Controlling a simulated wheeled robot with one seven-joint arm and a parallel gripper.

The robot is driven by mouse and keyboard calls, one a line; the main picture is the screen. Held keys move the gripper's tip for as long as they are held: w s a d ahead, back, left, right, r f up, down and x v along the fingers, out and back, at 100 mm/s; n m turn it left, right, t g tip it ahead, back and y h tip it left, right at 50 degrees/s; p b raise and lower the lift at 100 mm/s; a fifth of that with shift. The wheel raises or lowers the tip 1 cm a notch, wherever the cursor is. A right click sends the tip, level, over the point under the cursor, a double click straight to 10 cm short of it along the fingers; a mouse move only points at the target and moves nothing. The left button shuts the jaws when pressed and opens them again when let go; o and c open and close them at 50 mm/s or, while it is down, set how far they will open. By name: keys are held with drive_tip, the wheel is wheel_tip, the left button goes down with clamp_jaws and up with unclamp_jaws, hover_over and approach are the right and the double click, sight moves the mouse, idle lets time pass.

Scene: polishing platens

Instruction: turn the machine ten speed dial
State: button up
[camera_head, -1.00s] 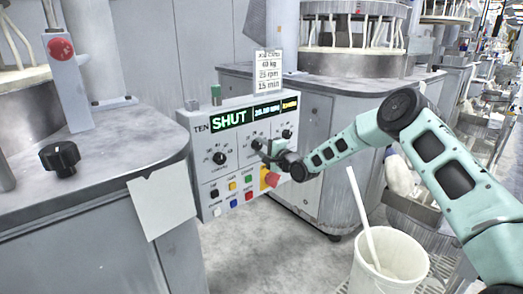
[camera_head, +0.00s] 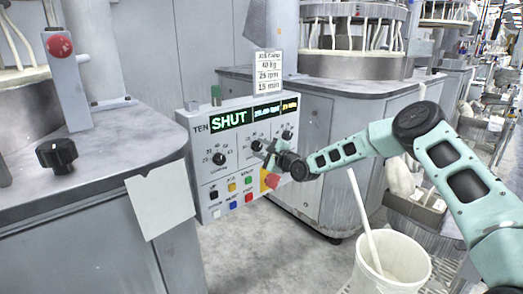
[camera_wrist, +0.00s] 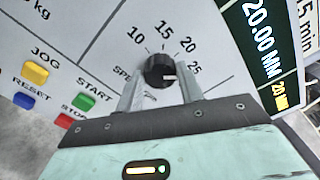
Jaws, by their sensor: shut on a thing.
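In the wrist view the mark points right, near or just below 25. My gripper (camera_wrist: 160,84) is shut on the speed dial, one finger on each side. The middle display (camera_head: 266,112) is too blurred to read there.
A job card (camera_head: 268,73) above the panel reads 40 kg, 25 rpm, 15 min. Two other dials (camera_head: 219,158) (camera_head: 287,134), several coloured buttons and a red stop knob (camera_head: 271,181) are close by. A white bucket (camera_head: 360,275) with a stick stands on the floor.

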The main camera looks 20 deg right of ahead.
drive_tip(key=o, duration=1)
drive_tip(key=p+v, duration=0.1)
drive_tip(key=v, duration=1.6)
drive_tip(key=shift+s, duration=0.3)
